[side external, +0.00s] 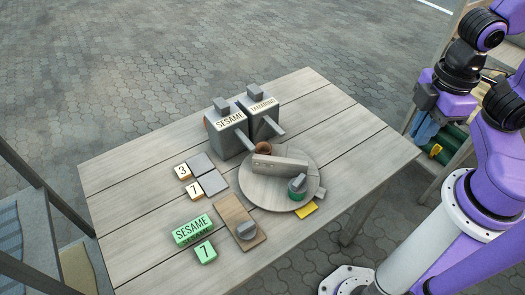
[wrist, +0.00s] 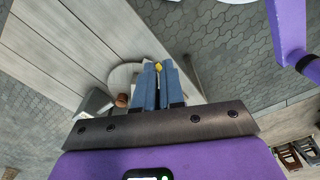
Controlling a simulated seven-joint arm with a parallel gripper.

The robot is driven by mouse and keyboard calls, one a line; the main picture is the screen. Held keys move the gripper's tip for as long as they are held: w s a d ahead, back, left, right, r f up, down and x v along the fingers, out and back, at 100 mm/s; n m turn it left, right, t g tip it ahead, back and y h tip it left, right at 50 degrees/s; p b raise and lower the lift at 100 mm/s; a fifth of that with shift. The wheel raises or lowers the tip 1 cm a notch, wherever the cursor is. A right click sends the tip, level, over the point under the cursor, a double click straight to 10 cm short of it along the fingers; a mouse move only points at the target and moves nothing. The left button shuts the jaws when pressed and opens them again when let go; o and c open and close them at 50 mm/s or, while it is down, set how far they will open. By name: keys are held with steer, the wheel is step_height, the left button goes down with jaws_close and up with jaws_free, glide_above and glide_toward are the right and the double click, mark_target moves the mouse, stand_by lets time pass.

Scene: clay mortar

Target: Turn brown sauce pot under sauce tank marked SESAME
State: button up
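The brown sauce pot (side external: 263,148) stands on the round turntable (side external: 262,193), behind its upright grey divider and close to the tanks. It also shows in the wrist view (wrist: 122,101), at the turntable's edge. The tank marked SESAME (side external: 229,132) is the left of two grey tanks. A green pot (side external: 297,190) with a grey top stands in front of the divider. A small grey tab (side external: 320,193) sticks out from the turntable's right edge. My gripper (side external: 421,137) hangs beyond the table's right end, touching nothing. Its blue fingers (wrist: 159,72) look close together in the wrist view.
A second lettered tank (side external: 262,118) stands right of SESAME. A yellow marker (side external: 306,210) lies beside the turntable. The table's right end is clear.

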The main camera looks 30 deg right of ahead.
steer(key=o, duration=0.7)
steer(key=shift+w+a, duration=0.15)
steer(key=m, duration=0.3)
glide_above(280, 159)
step_height(280, 159, down, 7)
steer(key=shift+m, duration=0.3)
step_height(280, 159, down, 17)
steer(key=shift+f, duration=0.2)
jaws_close()
